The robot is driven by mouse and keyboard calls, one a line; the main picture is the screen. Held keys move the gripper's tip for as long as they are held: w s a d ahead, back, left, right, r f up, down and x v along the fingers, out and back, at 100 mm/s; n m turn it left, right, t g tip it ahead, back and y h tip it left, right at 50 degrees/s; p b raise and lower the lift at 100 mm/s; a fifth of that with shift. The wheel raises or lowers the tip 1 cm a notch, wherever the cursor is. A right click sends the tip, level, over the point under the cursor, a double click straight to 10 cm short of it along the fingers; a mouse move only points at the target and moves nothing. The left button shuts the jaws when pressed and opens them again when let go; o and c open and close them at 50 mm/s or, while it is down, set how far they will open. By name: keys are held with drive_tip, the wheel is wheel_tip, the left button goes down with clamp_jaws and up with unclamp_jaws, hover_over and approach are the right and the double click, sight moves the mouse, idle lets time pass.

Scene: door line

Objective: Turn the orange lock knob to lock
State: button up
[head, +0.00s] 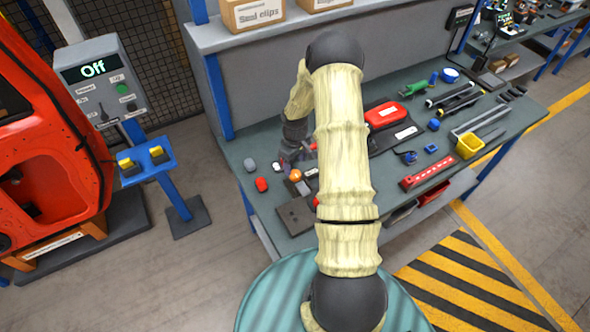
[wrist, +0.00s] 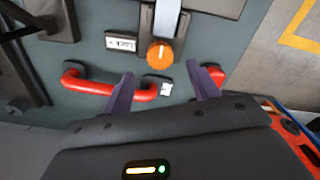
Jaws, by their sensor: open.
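The orange lock knob (wrist: 160,55) shows in the wrist view between and beyond my fingertips, with a small pale mark on its face. A "Lock" label (wrist: 121,43) is at its left, and a second small white label (wrist: 159,87), unreadable, lies on the near side of the knob. A metal bar (wrist: 167,16) runs from the knob towards the top edge. My gripper (wrist: 160,73) is open, its two purple fingers apart and not touching the knob. In the head view the knob (head: 295,175) shows beside my gripper (head: 287,160), partly hidden by my arm.
A red handle (wrist: 105,88) lies left of and below the knob. Other red parts (head: 261,185) sit on the bench (head: 240,150). A control box reading "Off" (head: 98,85) and a red door (head: 50,140) stand at left.

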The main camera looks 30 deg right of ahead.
sight(295, 174)
drive_tip(key=shift+f+p, duration=0.8)
drive_tip(key=shift+f, duration=2.05)
drive_tip(key=c, duration=1)
